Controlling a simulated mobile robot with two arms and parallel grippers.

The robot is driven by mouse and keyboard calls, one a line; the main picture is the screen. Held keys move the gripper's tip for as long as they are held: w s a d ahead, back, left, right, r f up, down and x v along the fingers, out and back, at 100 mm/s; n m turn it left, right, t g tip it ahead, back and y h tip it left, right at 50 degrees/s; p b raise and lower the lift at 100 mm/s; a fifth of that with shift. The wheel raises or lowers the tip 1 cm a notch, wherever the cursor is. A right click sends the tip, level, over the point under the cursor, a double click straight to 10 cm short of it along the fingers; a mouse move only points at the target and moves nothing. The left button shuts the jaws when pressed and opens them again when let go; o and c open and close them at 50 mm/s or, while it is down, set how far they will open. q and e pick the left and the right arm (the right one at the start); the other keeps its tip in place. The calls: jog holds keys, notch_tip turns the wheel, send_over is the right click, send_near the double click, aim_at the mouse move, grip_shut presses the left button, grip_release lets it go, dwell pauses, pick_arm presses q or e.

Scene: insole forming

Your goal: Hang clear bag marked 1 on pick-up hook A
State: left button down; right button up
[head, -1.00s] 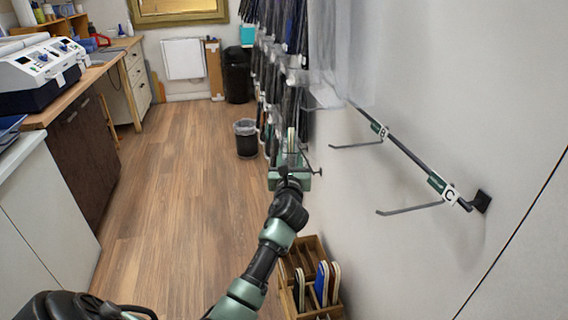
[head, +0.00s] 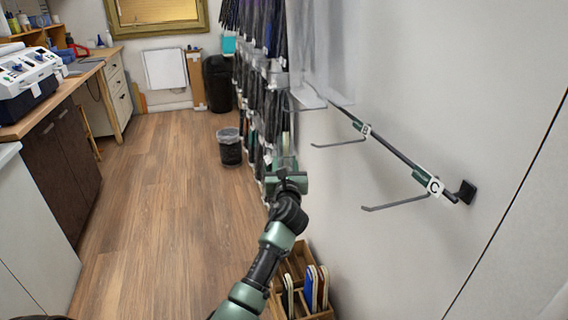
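My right arm reaches up from the bottom, and its pale green gripper (head: 286,171) is at the near end of the hanging bags, left of the wall. The fingers are small and point away from me, so I cannot tell whether they are shut on a bag. A large translucent clear sheet or bag (head: 352,50) hangs at the top, in front of the wall. No mark 1 is readable. A dark rail carries hook B (head: 340,143) and hook C (head: 396,204), both empty. Hook A is not identifiable. My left gripper is not in view.
Packed rows of dark bags (head: 262,70) hang along the wall. A wooden rack (head: 279,303) with insoles stands below my arm. A small bin (head: 230,147) and a black bin (head: 218,82) stand farther back. The wooden floor (head: 165,210) is clear at left.

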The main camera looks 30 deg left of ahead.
dwell(0.3)
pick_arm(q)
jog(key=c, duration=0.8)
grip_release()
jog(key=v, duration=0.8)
